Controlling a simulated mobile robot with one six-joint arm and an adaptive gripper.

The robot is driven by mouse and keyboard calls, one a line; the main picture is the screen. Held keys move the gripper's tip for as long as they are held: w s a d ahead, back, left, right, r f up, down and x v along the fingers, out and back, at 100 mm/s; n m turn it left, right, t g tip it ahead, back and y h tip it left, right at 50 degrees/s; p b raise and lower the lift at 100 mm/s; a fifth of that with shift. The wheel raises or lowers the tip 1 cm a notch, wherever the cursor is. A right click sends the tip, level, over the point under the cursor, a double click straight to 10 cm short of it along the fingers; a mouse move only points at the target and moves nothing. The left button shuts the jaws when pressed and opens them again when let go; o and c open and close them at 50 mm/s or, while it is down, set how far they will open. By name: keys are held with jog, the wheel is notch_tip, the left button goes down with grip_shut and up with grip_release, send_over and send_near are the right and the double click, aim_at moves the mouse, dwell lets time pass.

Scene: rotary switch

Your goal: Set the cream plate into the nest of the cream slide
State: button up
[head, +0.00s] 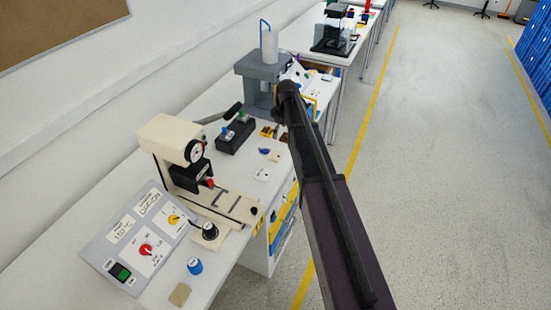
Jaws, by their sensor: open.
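A small beige square plate (180,294), which looks like the cream plate, lies flat at the front edge of the white bench. The cream press (163,145) stands farther back. Its low cream slide (226,203) extends from its base toward the bench's right edge and has dark rails or slots. I cannot make out the nest clearly, and no plate shows on the slide. My gripper (279,118) is at the far end of my dark arm, beyond the press and well away from the plate. It is open, small and partly hidden by my arm, with nothing visibly held.
A grey control box (138,240) with knobs stands left of the plate. A blue-topped knob (195,266) and a black knob (210,232) are near it. A black button box (235,136) and a grey machine (262,75) stand farther back. The aisle floor at right is clear.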

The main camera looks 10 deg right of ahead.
jog(key=b, duration=0.7)
send_over(275, 155)
jog(key=shift+s+d+f, duration=0.1)
jog(key=shift+d+f, duration=0.1)
jog(key=shift+f, duration=1.75)
jog(key=shift+d+f, duration=0.15)
jog(key=shift+f, duration=1.75)
notch_tip(275, 155, down, 4)
jog(key=b, duration=0.3)
jog(key=shift+s+a+r+b, duration=0.1)
jog(key=shift+r+b, duration=0.15)
jog(key=shift+b, duration=0.1)
jog(key=shift+a+f+b, duration=0.1)
jog(key=shift+f+b, duration=0.75)
jog(key=c, duration=0.9)
